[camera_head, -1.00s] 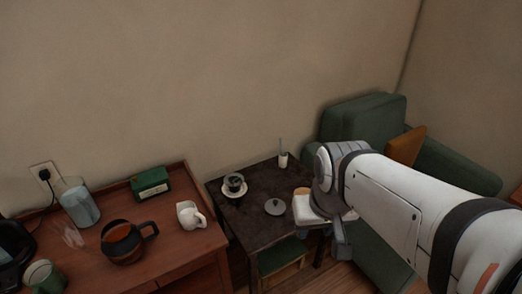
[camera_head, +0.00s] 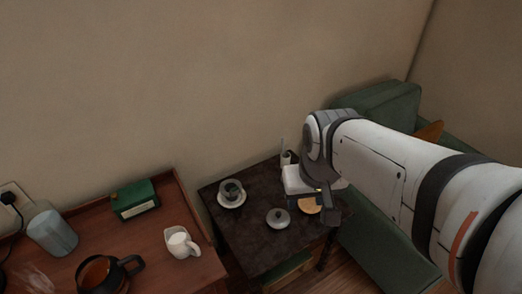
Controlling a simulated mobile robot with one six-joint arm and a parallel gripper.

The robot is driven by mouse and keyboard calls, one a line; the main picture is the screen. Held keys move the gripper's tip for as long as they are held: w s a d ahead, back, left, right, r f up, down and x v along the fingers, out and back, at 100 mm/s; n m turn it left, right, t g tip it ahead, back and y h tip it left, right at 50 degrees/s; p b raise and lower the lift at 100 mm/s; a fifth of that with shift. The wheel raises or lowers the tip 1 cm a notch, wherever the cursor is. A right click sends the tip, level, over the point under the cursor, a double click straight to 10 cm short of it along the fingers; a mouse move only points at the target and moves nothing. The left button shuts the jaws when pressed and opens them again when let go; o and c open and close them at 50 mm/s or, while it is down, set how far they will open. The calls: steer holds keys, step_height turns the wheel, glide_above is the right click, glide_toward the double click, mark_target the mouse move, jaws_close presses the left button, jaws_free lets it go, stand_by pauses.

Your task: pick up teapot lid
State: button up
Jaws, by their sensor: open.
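The teapot lid (camera_head: 278,218) is a small grey disc with a knob. It lies on the dark side table (camera_head: 245,245), near the middle of its top. My gripper (camera_head: 322,200) hangs from the white arm at the table's right side, to the right of the lid and apart from it. The gripper is open, but its fingers are partly hidden by the wrist. A brown teapot (camera_head: 98,272) with a dark handle stands on the wooden desk at the lower left, cut by the frame edge.
A cup on a saucer (camera_head: 231,198) stands left of the lid. A wooden disc (camera_head: 309,205) and a white item (camera_head: 294,181) lie beside my gripper. A white pitcher (camera_head: 181,243) and green box (camera_head: 135,199) stand on the desk. A green armchair (camera_head: 385,105) is behind my arm.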

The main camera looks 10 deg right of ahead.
mark_target(279, 214)
steer(key=o, duration=0.9)
steer(key=w+f+m+g+b, duration=0.1)
steer(key=w+f+m+b, duration=0.5)
steer(key=w+f, duration=0.7)
steer(key=shift+w+d+f+m, duration=0.25)
steer(key=shift+d+f+m, duration=0.1)
steer(key=shift+d, duration=0.1)
steer(key=shift+o, duration=0.5)
steer(key=w+f+m+b, duration=0.1)
steer(key=w+f+m, duration=0.1)
steer(key=f, duration=0.4)
steer(key=w+f+m+g+b, duration=0.1)
steer(key=w+f+m+b, duration=0.1)
steer(key=w+f, duration=0.2)
steer(key=w+f+m+b, duration=0.2)
steer(key=w+f, duration=0.1)
steer(key=f, duration=0.6)
steer(key=shift+w+f+m+g, duration=0.1)
steer(key=shift+m+g, duration=0.2)
steer(key=shift+m, duration=0.05)
steer(key=shift+a+f+b, duration=0.15)
steer(key=shift+f+b, duration=0.35)
steer(key=shift+f, duration=3.4)
